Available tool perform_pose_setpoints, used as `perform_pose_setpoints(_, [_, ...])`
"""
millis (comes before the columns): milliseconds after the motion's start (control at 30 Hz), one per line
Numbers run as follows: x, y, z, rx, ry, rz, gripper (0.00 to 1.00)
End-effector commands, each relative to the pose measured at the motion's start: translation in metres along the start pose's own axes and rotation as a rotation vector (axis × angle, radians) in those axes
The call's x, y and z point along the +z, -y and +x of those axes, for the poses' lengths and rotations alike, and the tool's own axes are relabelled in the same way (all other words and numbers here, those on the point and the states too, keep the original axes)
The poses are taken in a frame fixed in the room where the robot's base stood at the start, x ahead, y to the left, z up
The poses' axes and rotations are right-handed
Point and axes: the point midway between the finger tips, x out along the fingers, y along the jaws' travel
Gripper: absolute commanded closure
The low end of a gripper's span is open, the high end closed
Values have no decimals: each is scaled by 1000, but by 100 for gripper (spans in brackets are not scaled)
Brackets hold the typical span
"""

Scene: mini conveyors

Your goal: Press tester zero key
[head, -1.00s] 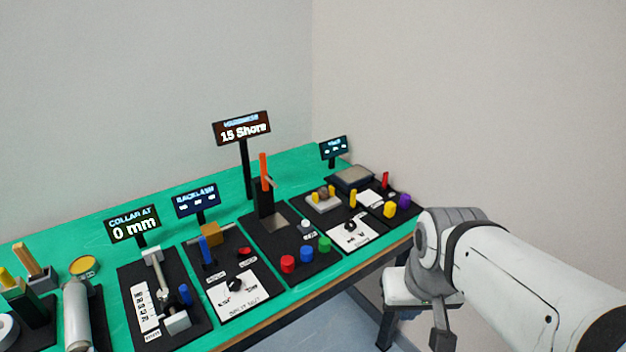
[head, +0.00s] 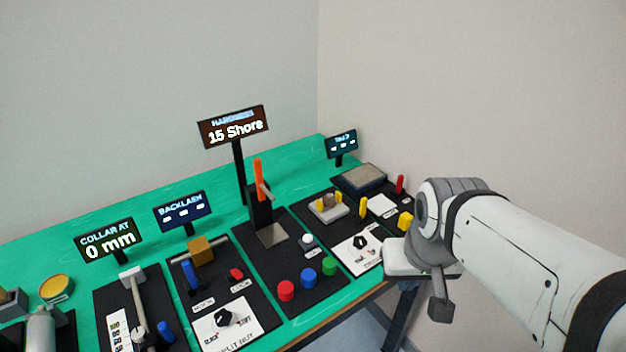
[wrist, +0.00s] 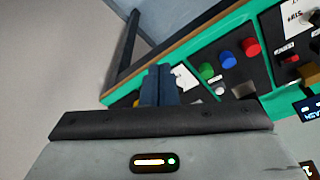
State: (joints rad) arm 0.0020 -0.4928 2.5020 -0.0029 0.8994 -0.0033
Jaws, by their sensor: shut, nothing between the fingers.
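The hardness tester is a black panel (head: 290,272) with an orange lever (head: 262,180) on a black stand and a sign (head: 234,127) reading "15 Shore". A small pale round key (head: 307,240) sits on the panel's right side, above a small white label too small to read. It also shows as a pale key in the wrist view (wrist: 219,90). Red (head: 286,291), blue (head: 308,279) and green (head: 329,266) cylinders stand along the panel's front. In the wrist view my gripper (wrist: 158,72) is shut and empty, apart from the key. The fingers hide part of the bench.
Left of the tester is a "BACKLASH" panel with a black knob (head: 224,317). Right of it is a panel with another knob (head: 360,242) and yellow pieces (head: 405,221). A grey plate (head: 361,178) lies at the back right. Bare green bench shows behind the panels.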

Motion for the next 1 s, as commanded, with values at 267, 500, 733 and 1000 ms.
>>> perform_pose_setpoints(267, [-7, 10, 1, -46, 11, 29, 100])
perform_pose_setpoints(500, [-58, 79, 6, -342, 70, 284, 100])
perform_pose_setpoints(733, [-136, 138, 23, -605, 133, 723, 100])
perform_pose_setpoints(1000, [-210, 159, 73, -716, 176, 1270, 100])
